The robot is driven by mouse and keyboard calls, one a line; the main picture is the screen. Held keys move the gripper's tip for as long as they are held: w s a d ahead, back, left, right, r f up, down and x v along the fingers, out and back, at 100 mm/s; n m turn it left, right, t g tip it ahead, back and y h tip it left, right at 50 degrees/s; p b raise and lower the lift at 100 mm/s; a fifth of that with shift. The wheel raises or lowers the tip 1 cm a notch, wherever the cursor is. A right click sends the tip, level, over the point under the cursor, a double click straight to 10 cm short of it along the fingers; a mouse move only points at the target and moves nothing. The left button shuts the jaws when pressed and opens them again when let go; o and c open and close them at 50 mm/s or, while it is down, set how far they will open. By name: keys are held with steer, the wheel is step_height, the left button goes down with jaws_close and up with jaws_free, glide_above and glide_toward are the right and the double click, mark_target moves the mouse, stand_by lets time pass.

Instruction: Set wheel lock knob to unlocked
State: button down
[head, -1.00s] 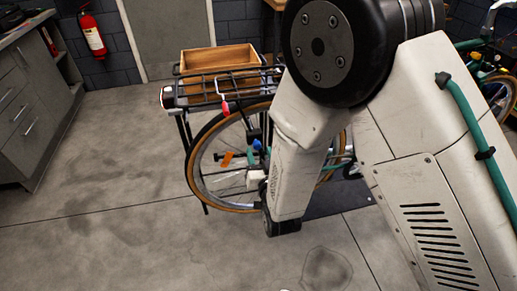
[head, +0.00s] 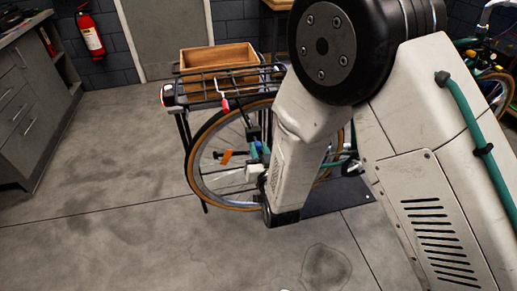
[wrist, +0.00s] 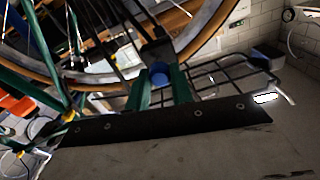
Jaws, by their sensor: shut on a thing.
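A blue knob (wrist: 160,77) sits by the bicycle's rear wheel (wrist: 206,40). I take it to be the wheel lock knob. In the wrist view my gripper (wrist: 161,71) has its two green fingers on either side of the knob, shut on it. In the head view a small bit of the blue knob (head: 259,147) shows by the wheel (head: 196,150), left of my arm. My arm hides the right part of the wheel there. The knob's pointer or markings are too small to read.
A black rear rack (head: 195,88) with a wooden crate (head: 218,56) stands above the wheel. A grey cabinet (head: 35,110) is at the left and a red fire extinguisher (head: 90,32) hangs on the wall. The concrete floor (head: 110,220) in front is clear.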

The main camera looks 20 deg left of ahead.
steer(key=v, duration=0.3)
steer(key=shift+s+d, duration=0.15)
steer(key=shift+s, duration=0.25)
steer(key=c, duration=1.2)
jaws_free()
steer(key=shift+d, duration=0.1)
glide_toward(259, 149)
steer(key=shift+v, duration=1.15)
